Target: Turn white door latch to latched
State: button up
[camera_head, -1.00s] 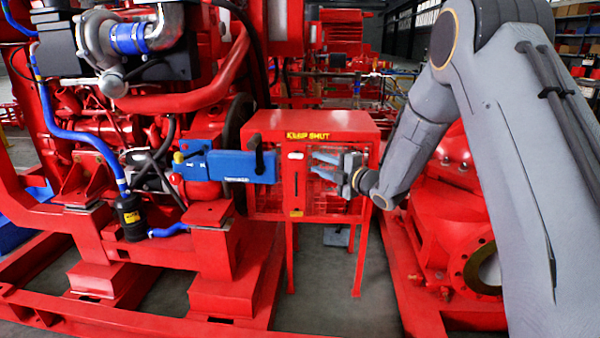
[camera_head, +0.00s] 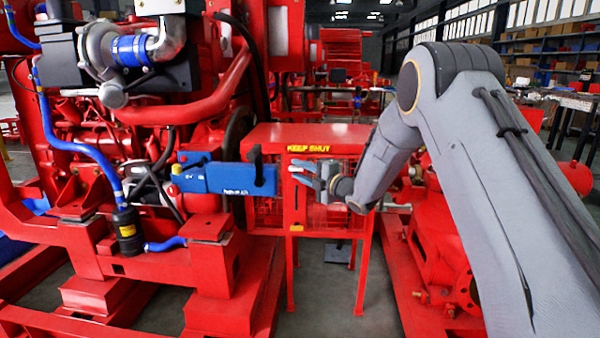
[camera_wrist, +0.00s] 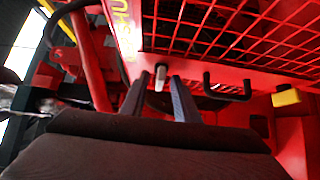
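A red cabinet with mesh doors (camera_head: 340,132) stands at mid-picture in the head view, with yellow "KEEP SHUT" lettering. The white latch (camera_wrist: 160,77) shows in the wrist view as a small upright tab on the red door frame, just beyond and between my fingertips. In the head view, my fingers partly cover the latch area. My gripper (camera_head: 300,174) points left at the door front there. In the wrist view, my gripper (camera_wrist: 159,90) is open, with a finger on each side of the latch. I cannot tell whether either finger touches it.
A black handle (camera_wrist: 227,92) and a yellow block (camera_wrist: 287,97) sit to the latch's right in the wrist view. A blue box (camera_head: 225,178) with a dark lever (camera_head: 257,165) is left of the gripper. Red frame rails (camera_head: 200,285) fill the lower left.

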grip_shut()
